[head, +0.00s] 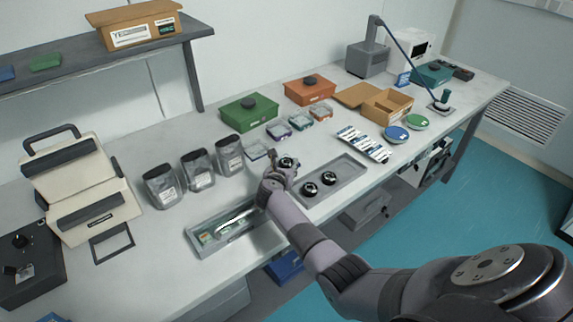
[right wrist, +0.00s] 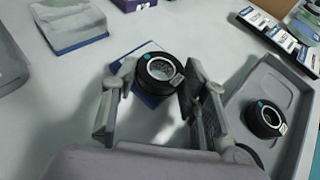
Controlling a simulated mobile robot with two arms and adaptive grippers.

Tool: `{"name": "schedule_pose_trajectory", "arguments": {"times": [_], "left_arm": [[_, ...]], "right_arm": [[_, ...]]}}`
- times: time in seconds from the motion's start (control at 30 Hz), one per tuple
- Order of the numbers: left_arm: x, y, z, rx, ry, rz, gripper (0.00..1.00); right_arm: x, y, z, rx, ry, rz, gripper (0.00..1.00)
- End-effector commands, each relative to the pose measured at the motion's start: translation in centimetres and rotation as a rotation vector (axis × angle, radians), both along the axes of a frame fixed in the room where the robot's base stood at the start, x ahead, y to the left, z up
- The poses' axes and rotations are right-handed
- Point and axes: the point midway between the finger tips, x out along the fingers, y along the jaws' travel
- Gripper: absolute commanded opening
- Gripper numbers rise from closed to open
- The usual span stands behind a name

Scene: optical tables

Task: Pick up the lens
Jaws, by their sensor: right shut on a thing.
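A black ring-shaped lens (head: 288,162) with a clear centre is at my right gripper (head: 279,168) in the head view. In the right wrist view the lens (right wrist: 160,70) sits between the two fingers of the right gripper (right wrist: 158,82), which is shut on it. A blue flat item (right wrist: 150,97) shows beneath the lens; whether they touch is unclear. Two more black lenses (head: 309,189) (head: 329,178) lie in a grey tray (head: 352,165) just right of the gripper. One of these lenses (right wrist: 266,118) shows in the wrist view. My left gripper is not in view.
Grey pouches (head: 197,169) stand left of the gripper. Small clear boxes (head: 300,121) and a green box (head: 249,113) lie behind. A recessed tray (head: 225,232) with small items is at the front left. White-blue packets (head: 363,145) lie right.

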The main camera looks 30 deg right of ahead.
Motion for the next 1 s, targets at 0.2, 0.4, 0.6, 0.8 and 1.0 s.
{"name": "schedule_pose_trajectory", "arguments": {"times": [0.2,0.4,0.6,0.8,1.0], "left_arm": [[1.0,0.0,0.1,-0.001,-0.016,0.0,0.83],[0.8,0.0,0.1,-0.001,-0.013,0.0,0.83],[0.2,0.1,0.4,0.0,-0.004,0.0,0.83],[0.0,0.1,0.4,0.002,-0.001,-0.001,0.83],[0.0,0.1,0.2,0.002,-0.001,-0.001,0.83]], "right_arm": [[0.0,0.0,0.1,-0.001,-0.001,0.0,0.13],[0.0,0.0,0.2,0.0,-0.002,0.001,0.13],[0.1,0.1,2.4,0.003,-0.006,-0.001,0.13],[0.1,0.1,6.5,0.004,-0.006,-0.002,0.13],[0.1,0.1,9.3,0.002,-0.004,-0.001,0.13]]}}
